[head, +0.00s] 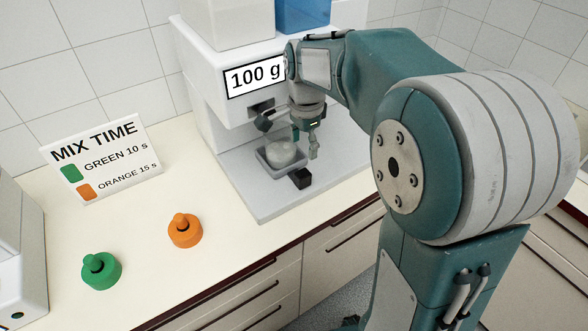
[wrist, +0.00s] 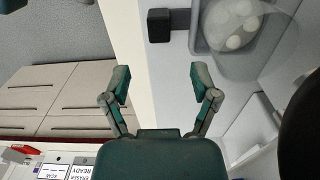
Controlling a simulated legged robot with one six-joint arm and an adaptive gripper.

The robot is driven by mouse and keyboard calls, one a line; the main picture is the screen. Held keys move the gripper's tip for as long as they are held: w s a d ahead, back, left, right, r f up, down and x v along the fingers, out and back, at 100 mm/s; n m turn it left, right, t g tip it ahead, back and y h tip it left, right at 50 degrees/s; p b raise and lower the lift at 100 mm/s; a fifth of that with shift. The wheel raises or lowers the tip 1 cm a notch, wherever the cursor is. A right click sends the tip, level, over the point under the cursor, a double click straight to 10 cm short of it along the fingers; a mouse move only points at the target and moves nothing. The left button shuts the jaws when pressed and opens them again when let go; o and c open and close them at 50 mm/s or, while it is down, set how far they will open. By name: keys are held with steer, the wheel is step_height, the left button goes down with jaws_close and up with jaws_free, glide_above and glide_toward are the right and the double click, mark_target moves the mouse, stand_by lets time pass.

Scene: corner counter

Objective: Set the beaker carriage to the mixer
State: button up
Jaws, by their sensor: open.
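The beaker carriage is a grey square tray (head: 268,163) on the base of the white dispenser, with a black block handle (head: 301,179) at its front right. A clear beaker (head: 283,152) with pale contents sits in it. The wrist view shows the carriage edge (wrist: 198,38), the handle (wrist: 159,25) and the beaker (wrist: 245,62) with whitish lumps. My gripper (head: 305,143) is open and empty, beside the beaker and near the handle. In the wrist view my gripper (wrist: 160,80) has its fingers spread, with the handle beyond and between them, apart from both. I cannot tell which machine is the mixer.
The dispenser (head: 218,85) shows "100 g". A mix-time sign (head: 108,160) lists green 10 s and orange 15 s. A green knob (head: 101,271) and an orange knob (head: 185,230) stand on the counter. A white machine (head: 20,250) is at far left.

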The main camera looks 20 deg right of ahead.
mark_target(303, 173)
steer(key=f, duration=0.3)
steer(key=d+f, duration=0.1)
steer(key=f, duration=0.1)
steer(key=shift+s, duration=0.1)
steer(key=f, duration=0.1)
steer(key=a+f, duration=0.1)
steer(key=f, duration=0.2)
steer(key=shift+a+f, duration=0.2)
steer(key=shift+a, duration=0.2)
steer(key=shift+d+f, duration=0.15)
steer(key=shift+d, duration=0.45)
steer(key=c, duration=1.1)
steer(key=shift+a, duration=0.15)
jaws_close()
